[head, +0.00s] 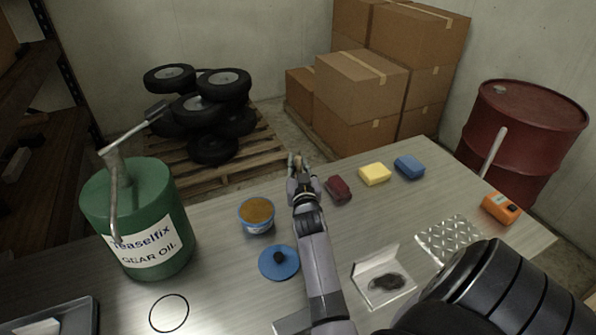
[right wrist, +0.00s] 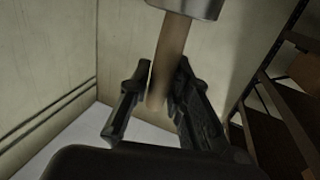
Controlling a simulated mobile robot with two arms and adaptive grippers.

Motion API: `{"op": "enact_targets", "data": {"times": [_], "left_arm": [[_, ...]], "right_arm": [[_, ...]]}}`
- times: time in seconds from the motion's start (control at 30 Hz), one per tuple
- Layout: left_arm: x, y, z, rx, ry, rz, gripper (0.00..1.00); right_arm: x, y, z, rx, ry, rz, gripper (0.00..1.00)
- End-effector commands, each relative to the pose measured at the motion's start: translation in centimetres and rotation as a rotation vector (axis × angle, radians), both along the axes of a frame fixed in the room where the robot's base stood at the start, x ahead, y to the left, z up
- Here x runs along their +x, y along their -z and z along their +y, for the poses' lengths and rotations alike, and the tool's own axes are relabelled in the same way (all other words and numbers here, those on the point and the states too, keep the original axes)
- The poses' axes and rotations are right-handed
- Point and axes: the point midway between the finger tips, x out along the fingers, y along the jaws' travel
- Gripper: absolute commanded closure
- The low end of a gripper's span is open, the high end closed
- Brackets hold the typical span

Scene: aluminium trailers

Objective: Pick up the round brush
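The round brush shows in the right wrist view as a wooden handle (right wrist: 171,58) with a metal ferrule (right wrist: 190,6) at the top edge; its bristles are out of that frame. My right gripper (right wrist: 163,92) has its fingers on both sides of the handle and appears closed on it. In the head view my right gripper (head: 299,178) is above the far edge of the workbench, with a small brownish part of the brush (head: 298,160) showing between the fingers. The wrist view faces the wall and shelf. My left gripper is not in view.
On the workbench (head: 225,312) are a green gear oil can (head: 105,205), an open grease tin (head: 256,230), a blue lid (head: 270,268), coloured blocks (head: 375,174), a small open box (head: 381,295), a tread plate (head: 449,240) and an orange device (head: 502,208). A red drum (head: 520,125) stands behind.

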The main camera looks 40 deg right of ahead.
Motion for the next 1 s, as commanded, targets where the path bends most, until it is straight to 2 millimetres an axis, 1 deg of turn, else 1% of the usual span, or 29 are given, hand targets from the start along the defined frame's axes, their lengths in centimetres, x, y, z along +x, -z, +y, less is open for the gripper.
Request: {"op": "enact_targets", "data": {"times": [0.03,0.23,0.5,0.67,0.77,0.87,1.0], "left_arm": [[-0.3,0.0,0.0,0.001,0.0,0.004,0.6],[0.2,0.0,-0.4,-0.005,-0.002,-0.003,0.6],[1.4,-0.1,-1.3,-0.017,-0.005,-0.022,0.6],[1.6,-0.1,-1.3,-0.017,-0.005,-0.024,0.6],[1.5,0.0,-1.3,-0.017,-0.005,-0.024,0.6],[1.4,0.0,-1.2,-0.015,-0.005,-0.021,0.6],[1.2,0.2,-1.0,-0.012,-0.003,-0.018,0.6]], "right_arm": [[0.0,0.0,0.0,0.0,0.0,0.0,0.87],[0.0,0.0,0.0,0.0,0.0,0.0,1.0],[0.0,0.0,0.0,-0.001,0.0,-0.001,1.0],[0.0,-0.4,0.0,-0.002,0.0,-0.001,1.0],[0.0,-1.1,-0.1,-0.003,0.001,-0.002,1.0],[0.0,-2.3,0.0,-0.004,0.0,-0.003,1.0],[0.0,-4.8,-0.1,-0.004,0.0,-0.006,1.0]]}}
